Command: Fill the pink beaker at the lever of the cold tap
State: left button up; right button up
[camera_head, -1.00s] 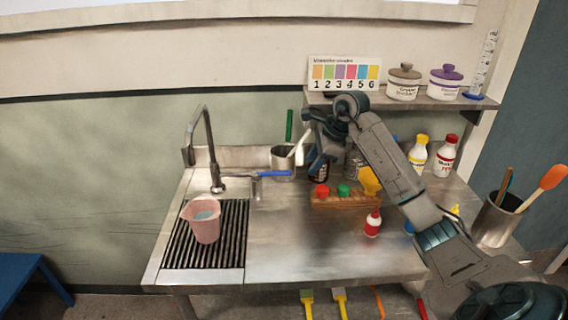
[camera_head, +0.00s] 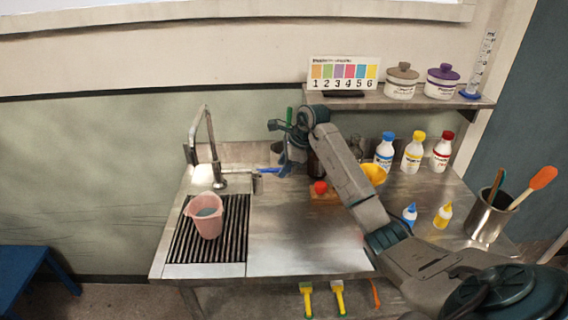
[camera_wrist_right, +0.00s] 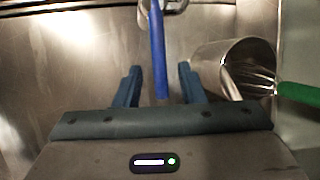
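The pink beaker (camera_head: 204,228) stands upright on the black drain grate (camera_head: 236,235), below and slightly in front of the tap spout (camera_head: 219,184). Its inside shows grey-blue; I cannot tell how full it is. The tap's blue lever (camera_head: 267,170) points right from its base and is partly hidden by my right gripper in the head view. My right gripper (camera_head: 276,149) is at the lever. In the right wrist view its fingers (camera_wrist_right: 160,75) are open, with the blue lever (camera_wrist_right: 158,52) between them and a gap on each side. My left gripper is not in view.
A metal pot (camera_wrist_right: 228,62) holding a green-handled whisk (camera_wrist_right: 296,93) is close beside the right finger in the wrist view. Bottles, a yellow bowl (camera_head: 373,173) and a utensil pot (camera_head: 488,217) stand to the right.

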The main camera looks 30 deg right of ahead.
grip_shut()
jog(key=shift+s, duration=0.1)
jog(key=shift+s+a+m+h+b, duration=0.3)
jog(key=shift+m, duration=0.4)
grip_release()
